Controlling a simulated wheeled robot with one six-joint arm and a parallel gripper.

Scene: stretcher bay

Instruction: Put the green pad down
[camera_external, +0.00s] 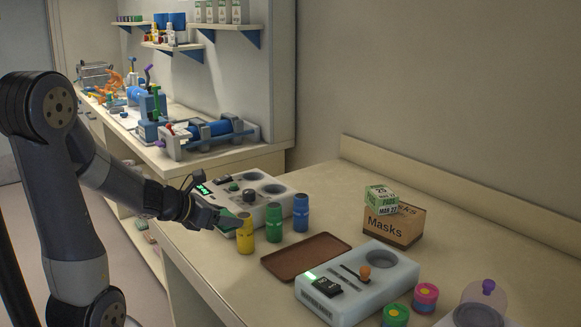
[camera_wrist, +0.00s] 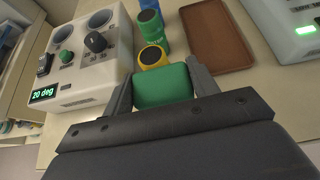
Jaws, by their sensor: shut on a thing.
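The green pad (camera_wrist: 163,86) is a small block with rounded edges, held between the two fingers of my gripper (camera_wrist: 163,90) in the wrist view. In the external view my gripper (camera_external: 218,217) is at the left edge of the counter, shut on the green pad (camera_external: 232,219), just left of the yellow bottle (camera_external: 245,236). The pad appears to be above the counter; its exact height is hard to tell. In the wrist view the yellow bottle (camera_wrist: 152,56) stands right beyond the pad.
Green (camera_external: 274,224) and blue (camera_external: 301,213) bottles stand beside the yellow one. A white device (camera_external: 268,188) is behind. A brown tray (camera_external: 305,256) lies empty to the right, before another white device (camera_external: 357,284). A Masks box (camera_external: 395,223) carries a green-white carton (camera_external: 381,199).

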